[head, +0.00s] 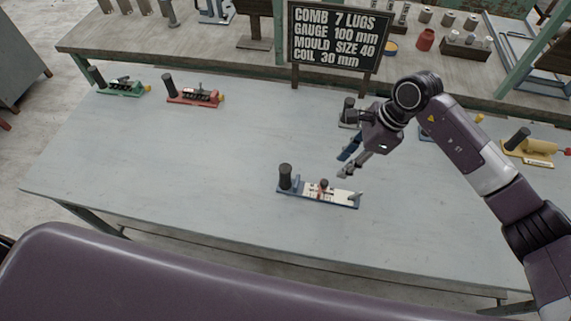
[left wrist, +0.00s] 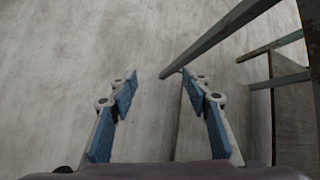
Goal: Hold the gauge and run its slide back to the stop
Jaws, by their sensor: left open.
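The gauge (head: 330,193) lies on the near middle of the table in the head view. It has a blue base, a pale scale plate, an upright black handle (head: 285,177) at its left end and a small dark-knobbed slide (head: 323,186) about mid-length. My right gripper (head: 342,164) is above and just behind the gauge's right half, its fingers apart and nothing between them. My left gripper is outside the head view. In the left wrist view my left gripper (left wrist: 160,90) is open and empty, facing bare floor and table legs.
Similar handled tools stand on the table: a green one (head: 122,87) and a red one (head: 195,97) at back left, a yellow one (head: 528,149) at right. A sign (head: 335,39) reading "GAUGE 100 mm" stands at the back.

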